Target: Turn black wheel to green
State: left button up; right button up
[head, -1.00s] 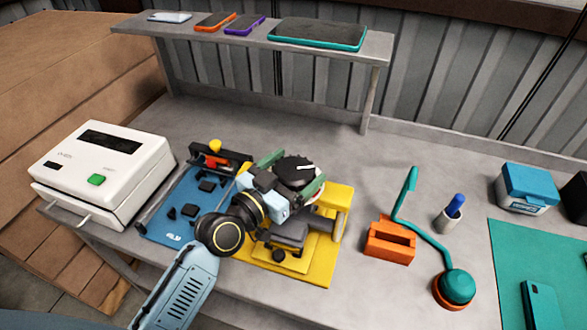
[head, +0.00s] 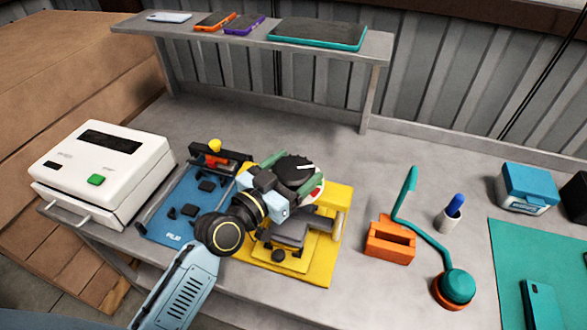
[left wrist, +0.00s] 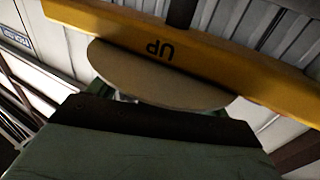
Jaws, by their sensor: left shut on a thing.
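The black wheel (head: 294,170) sits at the top of the yellow fixture (head: 338,222) in the middle of the bench. A white pointer line on its face points right and slightly up. A pale disc with a red patch (head: 318,190) shows behind its lower right edge. My left gripper (head: 292,181) reaches in from the front left and is shut on the wheel, with green fingers at its sides. In the left wrist view a pale disc (left wrist: 160,75) stands beyond a dark edge. A green zone on the disc cannot be made out. My right gripper is out of view.
A blue fixture board (head: 168,207) lies left of the yellow fixture, with a white machine (head: 103,165) farther left. An orange block (head: 390,243), a teal lamp-like stand (head: 458,287) and a cup (head: 449,217) stand right. A shelf (head: 230,36) spans the back.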

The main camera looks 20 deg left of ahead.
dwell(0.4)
pick_arm(q)
jog(key=o, duration=1)
jog(key=b+v, duration=0.2)
jog(key=v, duration=1.1)
jog(key=shift+s+a, duration=0.15)
jog(key=shift+s, duration=0.1)
